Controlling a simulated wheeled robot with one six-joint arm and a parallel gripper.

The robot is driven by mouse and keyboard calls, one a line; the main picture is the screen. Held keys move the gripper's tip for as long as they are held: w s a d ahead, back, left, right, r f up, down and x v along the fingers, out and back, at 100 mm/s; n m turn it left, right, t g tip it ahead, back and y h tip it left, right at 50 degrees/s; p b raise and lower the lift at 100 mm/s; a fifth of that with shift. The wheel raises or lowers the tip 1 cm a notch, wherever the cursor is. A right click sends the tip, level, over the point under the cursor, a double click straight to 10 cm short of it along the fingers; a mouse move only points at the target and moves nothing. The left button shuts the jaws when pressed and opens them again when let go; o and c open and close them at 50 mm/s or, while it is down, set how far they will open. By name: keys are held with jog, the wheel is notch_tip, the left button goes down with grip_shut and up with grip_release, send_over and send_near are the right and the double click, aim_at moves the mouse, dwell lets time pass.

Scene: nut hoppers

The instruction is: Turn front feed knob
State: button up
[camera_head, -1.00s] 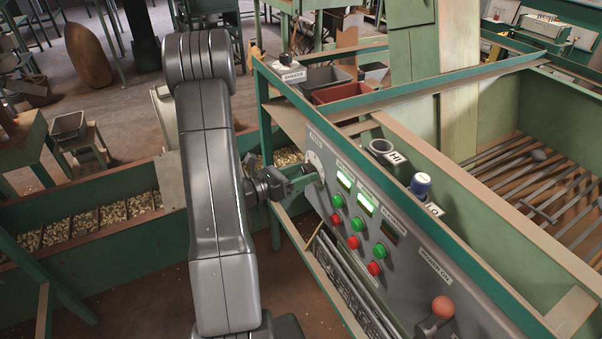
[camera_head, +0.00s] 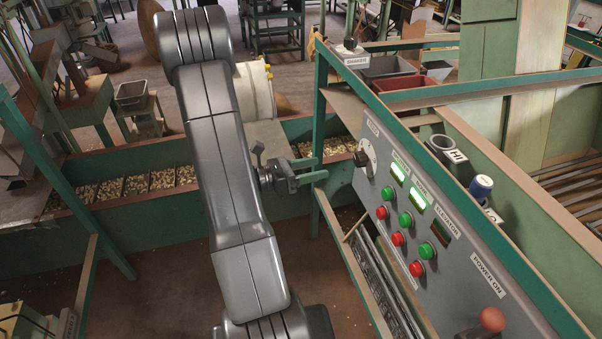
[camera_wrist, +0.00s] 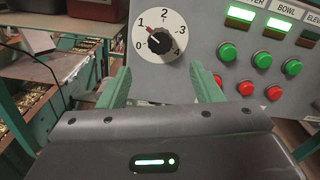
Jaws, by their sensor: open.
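The feed knob (camera_head: 363,158) is a dark round knob on a white dial at the far left end of the grey control panel (camera_head: 455,235). In the wrist view the knob (camera_wrist: 160,41) sits above and between my fingertips, on a dial marked 0 to 4. Its red pointer mark points up-left, near 1. My gripper (camera_head: 315,168) has green fingers, spread and empty, pointing at the panel from the left. A gap shows between the fingertips and the dial. In the wrist view my gripper (camera_wrist: 160,74) straddles the space just below the dial.
Green and red buttons (camera_head: 405,219) and lit displays are right of the dial. A green frame post (camera_head: 319,130) stands beside my fingers. Nut-filled troughs (camera_head: 135,184) run along the left. Brown floor is open below my gripper.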

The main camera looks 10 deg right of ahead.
aim_at(356, 160)
jog(key=shift+s+a, duration=0.1)
jog(key=shift+a, duration=1.35)
jog(key=shift+w+d+p, duration=0.2)
jog(key=shift+d+p, duration=0.25)
jog(key=shift+d, duration=1.85)
jog(key=shift+w+d+p, duration=0.15)
jog(key=shift+d+p, duration=0.3)
jog(key=shift+d, duration=1.9)
jog(key=shift+w+d+p, duration=0.2)
jog(key=shift+d+p, duration=0.25)
jog(key=shift+d, duration=1.85)
